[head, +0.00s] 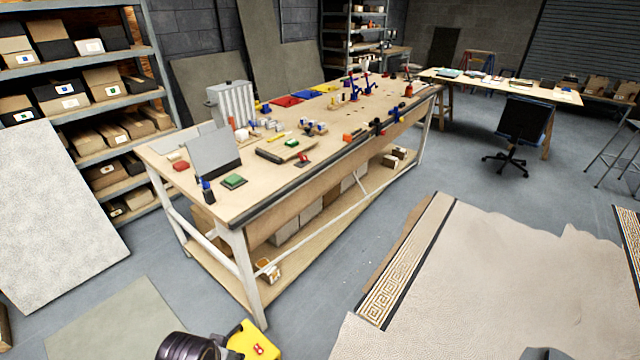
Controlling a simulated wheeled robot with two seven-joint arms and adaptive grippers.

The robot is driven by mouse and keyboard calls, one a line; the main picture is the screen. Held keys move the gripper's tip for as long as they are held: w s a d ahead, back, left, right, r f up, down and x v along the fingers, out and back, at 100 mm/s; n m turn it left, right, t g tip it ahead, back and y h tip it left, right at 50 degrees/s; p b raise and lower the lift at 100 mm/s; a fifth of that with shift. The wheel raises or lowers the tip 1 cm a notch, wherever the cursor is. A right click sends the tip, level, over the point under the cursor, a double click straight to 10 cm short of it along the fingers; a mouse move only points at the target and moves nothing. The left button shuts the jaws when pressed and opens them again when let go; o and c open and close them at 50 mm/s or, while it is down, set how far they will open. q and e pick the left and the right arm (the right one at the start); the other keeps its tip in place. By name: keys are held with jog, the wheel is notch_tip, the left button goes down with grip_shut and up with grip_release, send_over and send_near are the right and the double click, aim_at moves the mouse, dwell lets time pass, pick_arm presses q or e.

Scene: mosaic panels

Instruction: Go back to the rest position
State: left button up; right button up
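Neither of my grippers can be made out in the head view. A dark ribbed round part (184,345) shows at the bottom edge, left of centre, cut off by the frame. A yellow block-like thing (250,341) with a red mark is right beside it; I cannot tell whether these touch. A small dark shape (542,354) shows at the bottom edge on the right, too cut off to identify.
A long workbench (190,185) with tools and coloured parts stands ahead. Shelving (160,94) with boxes is on the left. A pale mosaic panel (490,260) lies at right. An office chair (510,155) stands by a far table (560,96). Grey floor (350,275) between bench and panel is clear.

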pick_arm(q)
jog(key=s+f+g, duration=0.1)
jog(key=s+f, duration=0.1)
jog(key=f, duration=1.4)
jog(key=s+f, duration=0.2)
jog(key=f, duration=1.4)
jog(key=s+a+f, duration=0.2)
jog(key=s+f, duration=0.7)
jog(key=s, duration=0.2)
jog(key=s+a+f+g+b, duration=0.1)
jog(key=s+a+f, duration=0.1)
jog(key=s+f, duration=0.8)
jog(key=shift+s, duration=0.4)
